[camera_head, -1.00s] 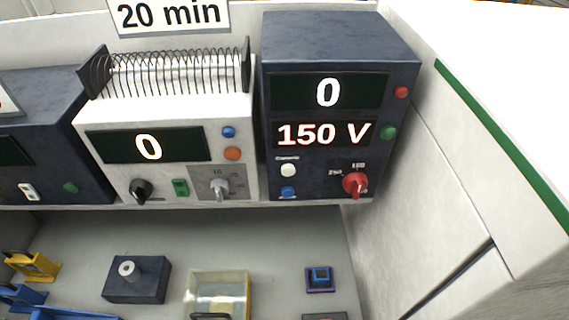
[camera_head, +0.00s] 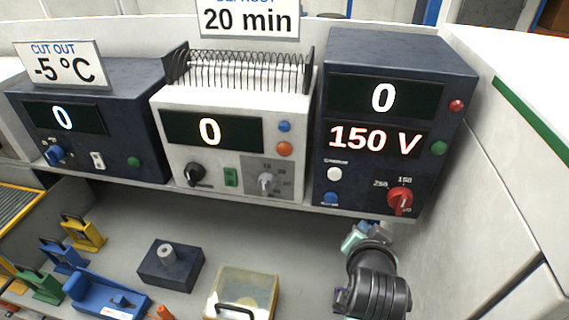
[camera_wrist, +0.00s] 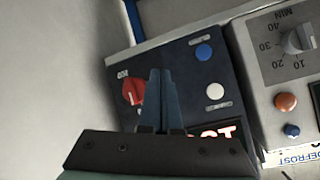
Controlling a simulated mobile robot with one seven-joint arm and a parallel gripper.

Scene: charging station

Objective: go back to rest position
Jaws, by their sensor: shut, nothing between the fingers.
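My gripper (camera_wrist: 161,100) is shut and empty in the wrist view, its two dark fingers together in front of the dark blue box's panel. In the head view my arm's end stands at the lower right, below the dark blue box (camera_head: 450,90), and the fingers are hard to make out. That box reads 0 and 150 V. Its red knob (camera_head: 400,199) also shows in the wrist view (camera_wrist: 132,91), left of the fingers; I cannot tell whether they touch it.
A white box (camera_head: 225,105) with a coil on top and another dark blue box (camera_head: 90,135) stand left on the same shelf. A white wall (camera_head: 500,190) bounds the right.

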